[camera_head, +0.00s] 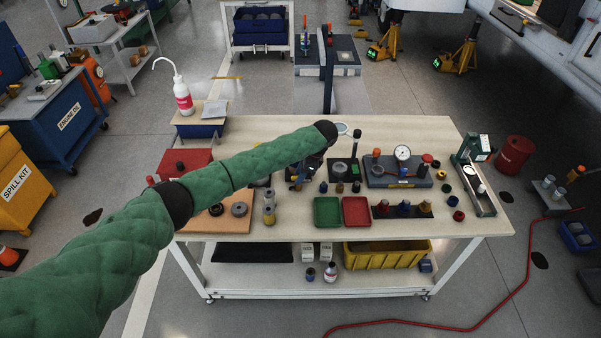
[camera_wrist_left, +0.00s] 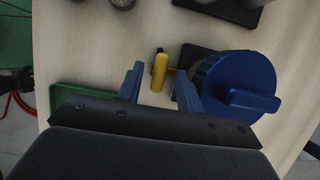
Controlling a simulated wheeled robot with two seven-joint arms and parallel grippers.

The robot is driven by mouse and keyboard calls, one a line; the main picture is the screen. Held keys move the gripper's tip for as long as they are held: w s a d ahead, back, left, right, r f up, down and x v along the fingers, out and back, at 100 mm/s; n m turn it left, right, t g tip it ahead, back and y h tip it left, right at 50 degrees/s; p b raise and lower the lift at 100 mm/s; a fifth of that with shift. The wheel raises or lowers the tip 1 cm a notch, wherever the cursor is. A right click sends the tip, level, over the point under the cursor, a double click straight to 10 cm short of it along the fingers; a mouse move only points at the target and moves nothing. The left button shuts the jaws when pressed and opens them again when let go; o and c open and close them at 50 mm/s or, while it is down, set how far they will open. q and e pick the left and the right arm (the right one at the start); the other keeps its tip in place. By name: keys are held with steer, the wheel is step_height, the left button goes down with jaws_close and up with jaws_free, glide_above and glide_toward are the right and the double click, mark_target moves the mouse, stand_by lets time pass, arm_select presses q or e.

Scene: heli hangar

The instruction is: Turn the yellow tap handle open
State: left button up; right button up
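The yellow tap handle (camera_wrist_left: 160,72) shows in the left wrist view as a short upright-looking bar with a dark tip. It lies between the two separated fingers of my left gripper (camera_wrist_left: 158,84), with visible gaps on both sides. A large blue round cap with a raised grip bar (camera_wrist_left: 237,86) sits just right of the right finger. In the head view my left arm reaches over the table, and its gripper (camera_head: 302,174) is small and dark there. The handle cannot be made out clearly in the head view. My right gripper is not in view.
The pale workbench (camera_head: 255,140) holds a green tray (camera_head: 327,212), a red tray (camera_head: 356,212), a gauge block (camera_head: 400,170) and several small parts close to my left gripper. The green tray also shows in the wrist view (camera_wrist_left: 85,92).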

arm_select(q)
jaws_close()
